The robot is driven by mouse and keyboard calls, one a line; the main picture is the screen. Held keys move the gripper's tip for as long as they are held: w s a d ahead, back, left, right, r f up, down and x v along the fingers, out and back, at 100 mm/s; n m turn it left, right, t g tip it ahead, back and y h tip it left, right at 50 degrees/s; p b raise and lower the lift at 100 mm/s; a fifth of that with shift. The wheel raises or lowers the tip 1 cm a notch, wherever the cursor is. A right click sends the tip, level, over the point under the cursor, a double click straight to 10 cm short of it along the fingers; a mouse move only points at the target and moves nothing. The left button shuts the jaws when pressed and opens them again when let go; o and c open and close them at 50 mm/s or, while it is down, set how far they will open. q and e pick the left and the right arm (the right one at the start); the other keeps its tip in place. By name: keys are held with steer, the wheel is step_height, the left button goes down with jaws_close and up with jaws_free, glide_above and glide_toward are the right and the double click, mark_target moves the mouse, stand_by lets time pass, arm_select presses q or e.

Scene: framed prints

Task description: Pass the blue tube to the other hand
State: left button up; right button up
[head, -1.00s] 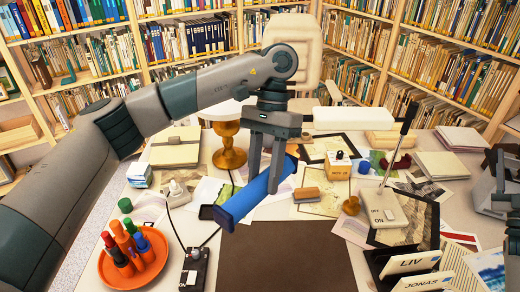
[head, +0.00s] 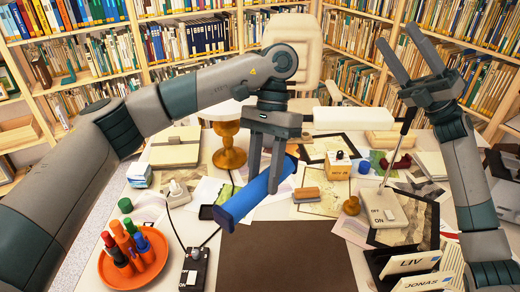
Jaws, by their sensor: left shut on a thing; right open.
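The blue tube (head: 243,204) is held above the middle of the desk, tilted, with its near end toward the lower left. My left gripper (head: 264,185) points down and is shut on the tube near its far half; its fingers hide part of the tube. My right gripper (head: 402,48) is raised at the upper right, in front of the bookshelves. Its fingers point up and to the left, spread open and empty, well apart from the tube.
A box with an OFF/ON lever (head: 383,212) and a card holder with name cards (head: 412,263) stand at the right. A brown desk mat (head: 285,256) lies clear in front.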

steer(key=s+a+r+n+g+h, duration=0.2)
steer(key=s+a+r+n+g, duration=0.15)
steer(key=a+n+g, duration=0.4)
steer(key=s+a+r+n+g+h, duration=0.15)
steer(key=s+a+n+g, duration=0.35)
steer(key=a, duration=0.6)
steer(key=s+a+f+n+g+h, duration=0.25)
steer(key=s+a+n+h, duration=0.35)
steer(key=s+a, duration=0.45)
steer(key=s+a+f+n+t+h, duration=0.2)
steer(key=s+a+f+n+h, duration=0.35)
steer(key=f+h, duration=0.2)
steer(key=w+d+f+n+t+h, duration=0.2)
steer(key=d+f+t+h, duration=0.3)
steer(key=f, duration=0.3)
steer(key=shift+w+d+f+h, duration=0.15)
steer(key=shift+w+d+h, duration=0.4)
steer(key=shift+d+h, duration=0.25)
